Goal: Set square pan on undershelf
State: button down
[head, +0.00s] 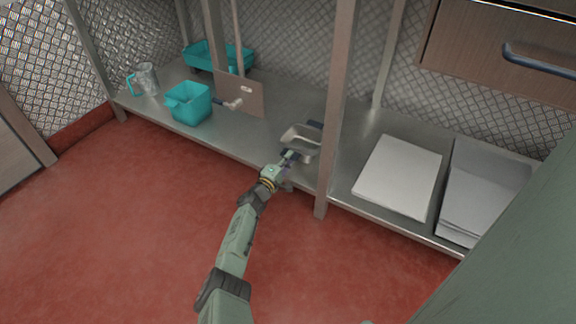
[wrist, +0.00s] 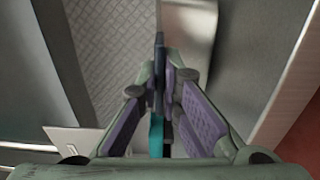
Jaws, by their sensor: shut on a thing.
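The square pan (head: 301,138) is a small grey metal pan with a dark piece at its far right side. It shows over the front part of the undershelf (head: 262,140), just left of the upright post. Whether it rests on the shelf or hangs just above it, I cannot tell. My gripper (head: 286,158) is at the pan's near side, at the shelf's front edge. In the wrist view my gripper (wrist: 160,118) is shut on a thin dark and teal handle (wrist: 158,75), and a grey metal surface, seemingly the pan (wrist: 190,35), lies beyond it. The fingers partly hide the handle.
The metal post (head: 335,110) stands close right of the pan. Right of it lie a white slab (head: 400,176) and grey trays (head: 485,190). To the left are a teal container (head: 189,103), a teal tray (head: 218,57), a clear jug (head: 147,78) and a brown board (head: 240,93).

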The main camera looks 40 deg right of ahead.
jog(key=shift+f, duration=0.2)
jog(key=shift+f, duration=0.15)
jog(key=c, duration=2.2)
grip_release()
jog(key=shift+f, duration=0.1)
jog(key=o, duration=0.4)
